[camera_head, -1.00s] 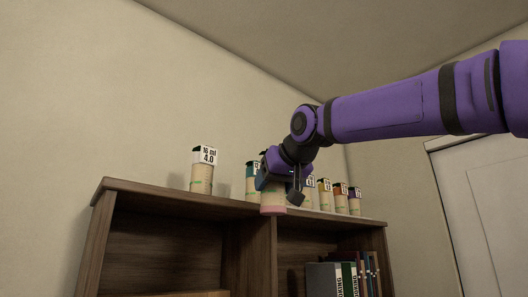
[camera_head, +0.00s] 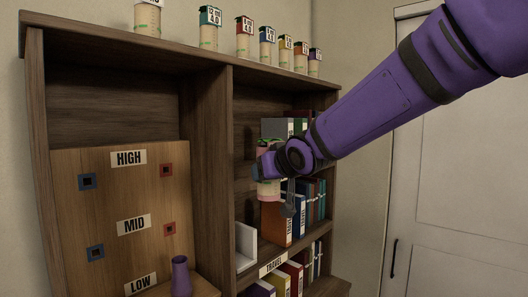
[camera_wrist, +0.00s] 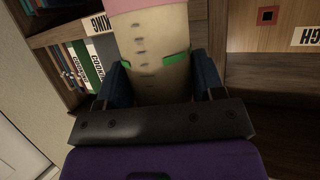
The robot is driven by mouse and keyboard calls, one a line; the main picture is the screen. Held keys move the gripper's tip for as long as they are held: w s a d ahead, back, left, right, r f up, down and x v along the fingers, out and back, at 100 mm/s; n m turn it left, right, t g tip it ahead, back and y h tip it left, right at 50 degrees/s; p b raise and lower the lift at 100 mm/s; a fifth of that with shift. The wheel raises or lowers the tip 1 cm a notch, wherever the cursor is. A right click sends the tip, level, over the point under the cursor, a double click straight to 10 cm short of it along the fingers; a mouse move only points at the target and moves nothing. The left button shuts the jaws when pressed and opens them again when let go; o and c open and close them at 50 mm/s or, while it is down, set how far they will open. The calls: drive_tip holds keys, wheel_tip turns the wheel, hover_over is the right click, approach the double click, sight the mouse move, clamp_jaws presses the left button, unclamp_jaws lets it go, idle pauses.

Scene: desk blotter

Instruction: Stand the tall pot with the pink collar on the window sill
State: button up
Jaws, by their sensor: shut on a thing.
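The tall cream pot (camera_head: 268,188) with a pink band is in my gripper (camera_head: 270,170), in front of the right half of the bookcase. In the wrist view, the pot (camera_wrist: 152,55) fills the space between the two fingers, with green marks and dark dashes on its side. Its pink band (camera_wrist: 145,5) shows at the top edge of that view. My gripper (camera_wrist: 160,88) is shut on the pot's sides. The pot is partly hidden by my gripper in the head view. No window sill can be made out.
Several labelled jars (camera_head: 245,38) stand along the bookcase top (camera_head: 150,50). Books (camera_head: 275,222) and a pale bookend (camera_head: 246,245) fill the right shelves near my gripper. A board marked HIGH, MID and LOW (camera_head: 130,190) leans at left. A white door (camera_head: 440,190) is at right.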

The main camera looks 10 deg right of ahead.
drive_tip(key=w+d+f+h, duration=0.1)
drive_tip(key=d+f, duration=0.3)
drive_tip(key=f, duration=1)
drive_tip(key=w+d+f+m+h, duration=0.1)
drive_tip(key=d+f, duration=0.3)
drive_tip(key=f, duration=1)
drive_tip(key=w+d+f+m, duration=0.1)
drive_tip(key=d+f, duration=0.3)
drive_tip(key=f, duration=1)
drive_tip(key=shift+w+d+h, duration=0.25)
drive_tip(key=shift+w+h, duration=0.15)
drive_tip(key=shift+w, duration=0.25)
